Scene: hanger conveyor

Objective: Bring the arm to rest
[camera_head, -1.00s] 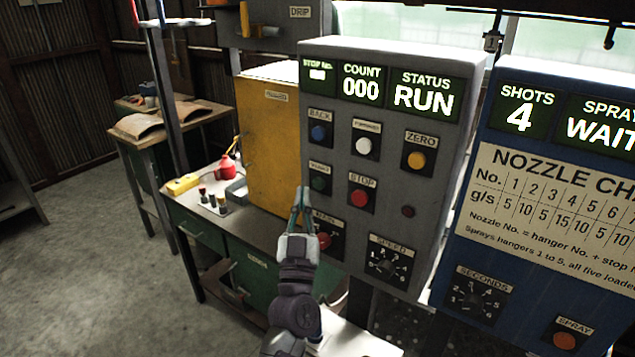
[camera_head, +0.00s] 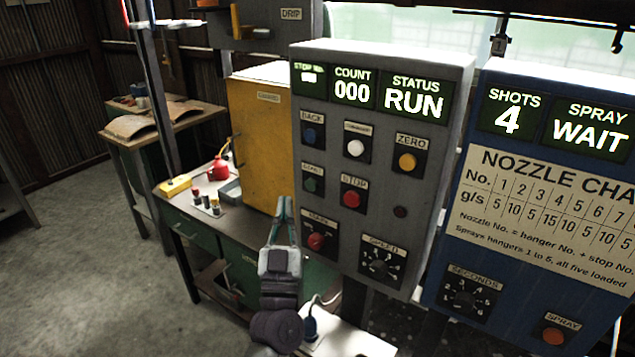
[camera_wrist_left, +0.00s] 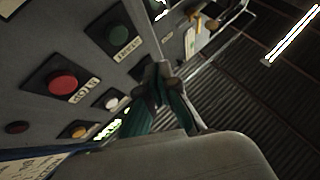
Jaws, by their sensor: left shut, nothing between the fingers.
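My left gripper (camera_head: 283,208) is shut and empty. In the head view it points up, just left of the lower left part of the grey control panel (camera_head: 430,228). The red MAIN knob (camera_head: 316,241) is to the right of the fingertips and fully in view. In the left wrist view the gripper (camera_wrist_left: 160,78) shows its fingers together in front of the panel's face, with the red STOP button (camera_wrist_left: 62,83) to their left. Whether the fingers touch the panel, I cannot tell. My right gripper is in neither view.
The panel reads COUNT 000 and STATUS RUN. A blue panel (camera_head: 445,240) at the right reads SHOTS 4 and SPRAY WAIT. Open floor (camera_head: 80,260) lies at the left.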

